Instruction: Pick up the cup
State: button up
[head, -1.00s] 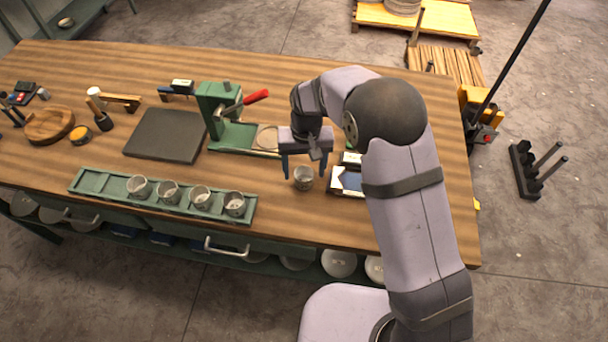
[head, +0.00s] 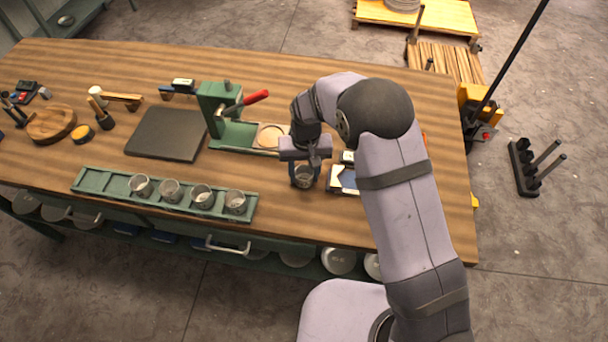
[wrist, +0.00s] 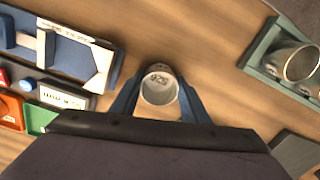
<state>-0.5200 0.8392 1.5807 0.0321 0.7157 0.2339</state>
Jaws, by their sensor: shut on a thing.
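A small grey metal cup (head: 304,180) stands on the wooden table, right of the green tray. My gripper (head: 304,177) is lowered over it, with one blue finger on each side. In the wrist view the cup (wrist: 158,86) sits between the blue fingers (wrist: 158,95), which are shut on its sides. Dark markings show on the bottom inside it. In the head view the gripper body covers part of the cup's top. I cannot tell from these frames whether the cup is clear of the table.
A green tray (head: 113,188) with several similar cups lies to the left. A green press with a red handle (head: 257,97) stands behind. Boxes and a blue-and-white item (head: 344,180) lie close right of the cup. Bare wood (head: 300,222) lies in front.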

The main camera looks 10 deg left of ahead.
jog(key=shift+r, duration=0.1)
notch_tip(320, 180, up, 10)
jog(key=b, duration=0.3)
jog(key=shift+w, duration=0.1)
